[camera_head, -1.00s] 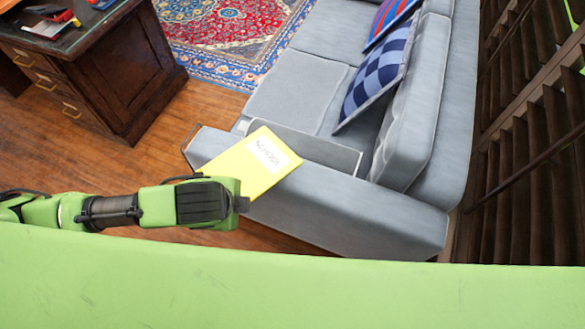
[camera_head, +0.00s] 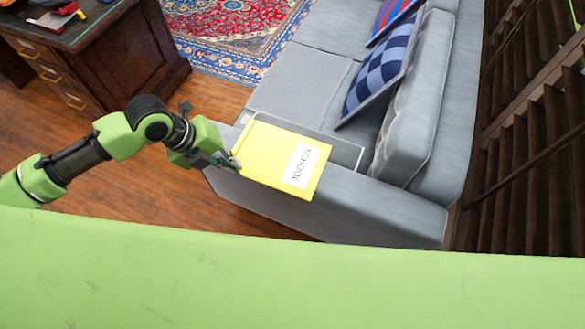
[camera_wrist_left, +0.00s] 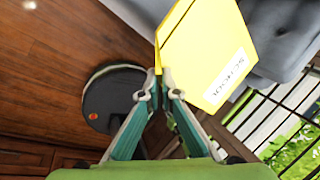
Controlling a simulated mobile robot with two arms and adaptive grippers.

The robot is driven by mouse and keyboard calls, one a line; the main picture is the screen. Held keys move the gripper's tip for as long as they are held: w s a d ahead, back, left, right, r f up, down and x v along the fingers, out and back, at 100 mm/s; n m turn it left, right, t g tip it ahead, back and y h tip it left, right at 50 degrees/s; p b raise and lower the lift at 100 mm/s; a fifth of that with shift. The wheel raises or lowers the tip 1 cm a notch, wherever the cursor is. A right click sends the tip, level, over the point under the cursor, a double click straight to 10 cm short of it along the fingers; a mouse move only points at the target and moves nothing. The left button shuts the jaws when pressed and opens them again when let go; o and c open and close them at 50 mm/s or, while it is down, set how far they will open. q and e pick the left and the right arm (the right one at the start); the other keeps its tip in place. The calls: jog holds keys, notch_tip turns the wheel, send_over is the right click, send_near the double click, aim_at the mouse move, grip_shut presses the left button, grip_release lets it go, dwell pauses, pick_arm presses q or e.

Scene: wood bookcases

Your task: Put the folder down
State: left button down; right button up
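The yellow folder (camera_head: 272,153), with a white "SCHOOL" label, shows in the head view in front of the grey sofa's near armrest. My left gripper (camera_head: 233,162) is shut on its left edge. In the left wrist view the folder (camera_wrist_left: 195,55) extends up and right from between the fingertips (camera_wrist_left: 162,85). I cannot tell whether the folder touches the armrest or is held above it. My right gripper is in neither view.
A dark wooden desk (camera_head: 120,65) stands at the upper left, beside a red and blue rug (camera_head: 235,30). Wood floor (camera_head: 130,195) is open between desk and sofa.

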aim_at(269, 169)
pick_arm(q)
jog(key=d+f, duration=0.1)
jog(key=d, duration=0.2)
jog(key=d+f+p, duration=0.1)
jog(key=d, duration=0.2)
jog(key=w+d+f, duration=0.1)
jog(key=d, duration=0.2)
jog(key=shift+w+f+p, duration=0.1)
jog(key=shift+f+p, duration=0.25)
jog(key=s+d+x, duration=0.1)
jog(key=x, duration=0.9)
jog(key=c, duration=2.3)
grip_release()
jog(key=shift+a, duration=0.1)
jog(key=v, duration=1.2)
